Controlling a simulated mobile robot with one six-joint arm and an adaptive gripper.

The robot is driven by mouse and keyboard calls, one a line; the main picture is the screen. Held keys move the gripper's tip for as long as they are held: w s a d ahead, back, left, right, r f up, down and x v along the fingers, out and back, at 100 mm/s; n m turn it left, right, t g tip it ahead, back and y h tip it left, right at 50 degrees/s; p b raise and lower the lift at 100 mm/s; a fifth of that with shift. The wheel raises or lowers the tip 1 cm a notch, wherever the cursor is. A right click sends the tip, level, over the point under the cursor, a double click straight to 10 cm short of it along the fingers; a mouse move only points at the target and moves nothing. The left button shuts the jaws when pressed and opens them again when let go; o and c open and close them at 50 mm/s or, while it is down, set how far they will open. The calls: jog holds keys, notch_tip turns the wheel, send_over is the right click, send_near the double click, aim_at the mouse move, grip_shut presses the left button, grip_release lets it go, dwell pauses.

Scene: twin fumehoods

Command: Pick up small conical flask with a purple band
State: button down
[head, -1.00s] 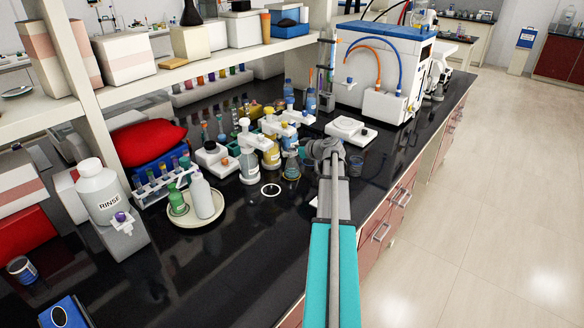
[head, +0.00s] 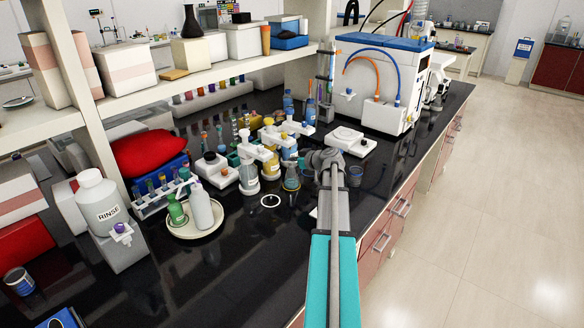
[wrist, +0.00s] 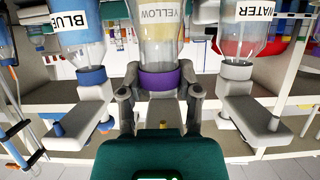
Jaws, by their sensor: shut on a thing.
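The small conical flask's purple band (wrist: 168,78) shows in the middle of the wrist view, between the two fingers of my gripper (wrist: 160,95). My gripper is shut on it. Clear glass shows beyond the band, in line with a YELLOW label, and I cannot tell where the flask ends and a bottle behind it begins. In the head view my gripper (head: 312,160) is at the bench, right of the dispenser bottles. A conical glass vessel (head: 291,180) shows just left of it there, its band not clear.
A BLUE bottle (wrist: 80,45) and a WATER bottle (wrist: 245,65) flank the grip closely. In the head view, a white balance-like device (head: 348,138) stands behind my gripper. A round tray (head: 182,228) with bottles is at left. The front bench is mostly clear.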

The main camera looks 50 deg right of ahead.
jog(key=shift+r, duration=0.1)
jog(key=f+p+v, duration=0.1)
jog(key=f+v, duration=0.1)
jog(key=v, duration=0.7)
jog(key=s+f+p+v, duration=0.1)
jog(key=p+v, duration=0.1)
jog(key=v, duration=0.7)
jog(key=shift+s+f, duration=0.25)
jog(key=shift+f, duration=0.15)
jog(key=shift+r+p, duration=0.2)
jog(key=shift+p, duration=0.15)
